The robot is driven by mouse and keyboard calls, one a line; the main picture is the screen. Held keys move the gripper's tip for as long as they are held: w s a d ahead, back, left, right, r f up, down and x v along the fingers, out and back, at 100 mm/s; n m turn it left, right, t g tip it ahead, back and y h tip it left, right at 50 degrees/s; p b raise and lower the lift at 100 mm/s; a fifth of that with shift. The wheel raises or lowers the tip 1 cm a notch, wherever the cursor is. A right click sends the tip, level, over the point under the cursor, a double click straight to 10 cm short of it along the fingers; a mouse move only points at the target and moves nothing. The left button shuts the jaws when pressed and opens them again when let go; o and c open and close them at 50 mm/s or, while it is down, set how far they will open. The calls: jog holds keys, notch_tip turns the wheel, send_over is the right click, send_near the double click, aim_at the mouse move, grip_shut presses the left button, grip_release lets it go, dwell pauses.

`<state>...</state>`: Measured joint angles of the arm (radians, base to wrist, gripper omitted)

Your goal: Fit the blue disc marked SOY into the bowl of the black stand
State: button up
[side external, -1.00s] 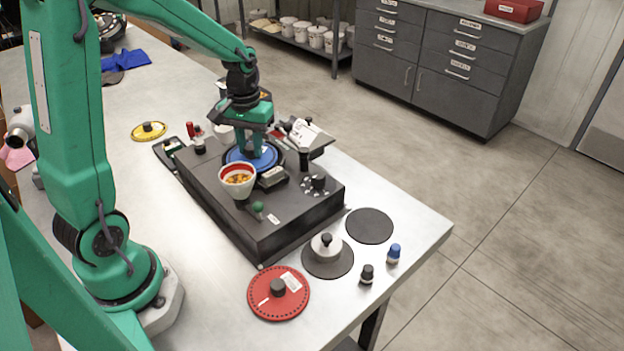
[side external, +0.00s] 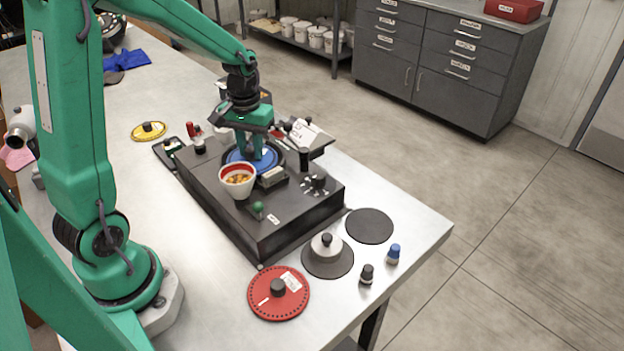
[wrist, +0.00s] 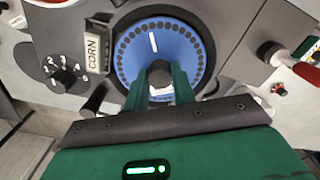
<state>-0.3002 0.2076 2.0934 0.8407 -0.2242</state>
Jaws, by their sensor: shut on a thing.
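The blue disc (side external: 238,156) is in the round bowl on top of the black stand (side external: 290,231). In the wrist view the disc (wrist: 130,52) shows a ring of dark holes and a white mark, and the bowl's dark rim surrounds its visible edge. My gripper (side external: 258,154) is above the disc, and in the wrist view its green fingers (wrist: 174,78) are shut on the disc's dark central knob (wrist: 175,70). The SOY mark is not readable. The disc's near edge is partly hidden by the fingers, and I cannot tell whether it is fully seated.
A white and red cup (side external: 237,178) stands close in front of the bowl. A CORN plate (wrist: 93,47) and a numbered dial (wrist: 65,75) are beside it. A red disc (side external: 278,293), a yellow disc (side external: 148,131) and two small bottles lie on the table.

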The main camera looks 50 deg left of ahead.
aim_at(251, 149)
jog(key=shift+f, duration=0.6)
dwell(0.7)
jog(key=o, duration=1.3)
jog(key=shift+o, duration=0.2)
jog(key=shift+r, duration=0.15)
jog(key=shift+r, duration=2.85)
jog(key=shift+r, duration=0.1)
